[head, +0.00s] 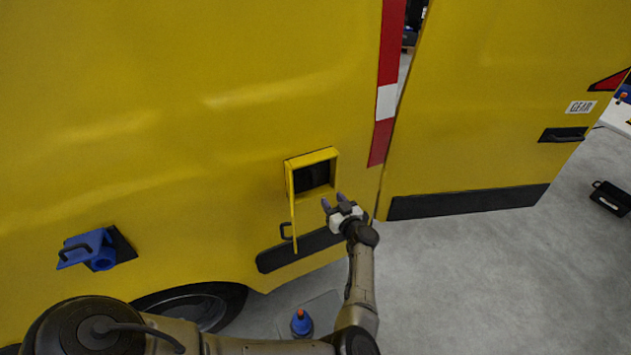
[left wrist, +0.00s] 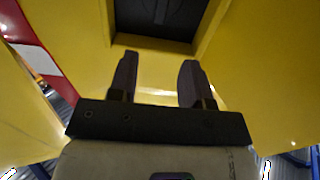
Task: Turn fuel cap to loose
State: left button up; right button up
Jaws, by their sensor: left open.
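The fuel recess (head: 313,177) is a dark square opening in the yellow van side, with its yellow flap (head: 293,212) swung open on the left. In the left wrist view, a dark grey shape (left wrist: 160,10), apparently the fuel cap, shows partly inside the dark recess at the top edge; its marking and turn position cannot be read. In the head view the recess interior is too dark to make out the cap. My left gripper (head: 333,200) is open and empty, just below and right of the recess. Its two fingers (left wrist: 158,65) point toward the opening, apart from the cap. My right gripper is not in view.
A blue fitting with a handle (head: 90,249) sticks out at the left of the van. A dark trim strip (head: 300,250) and a wheel (head: 195,305) lie below. A blue bottle (head: 301,323) stands on the floor. The GEAR door (head: 500,100) stands ajar right of the striped post.

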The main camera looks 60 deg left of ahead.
aim_at(315, 176)
pick_arm(q)
jog(key=a+b, duration=0.1)
jog(key=a, duration=0.2)
jog(key=a+b, duration=0.2)
jog(key=a, duration=0.2)
jog(key=w+a+b, duration=0.1)
jog(key=a+b, duration=0.1)
jog(key=a, duration=0.1)
jog(key=shift+a+f, duration=0.15)
jog(key=shift+w+a+r+b, duration=0.1)
jog(key=shift+a+b, duration=0.25)
jog(key=shift+a, duration=0.15)
jog(key=shift+w+a+r+b, duration=0.1)
jog(key=shift+a+b, duration=0.25)
jog(key=shift+a, duration=0.1)
jog(key=shift+c, duration=0.4)
jog(key=shift+c, duration=1.4)
grip_shut()
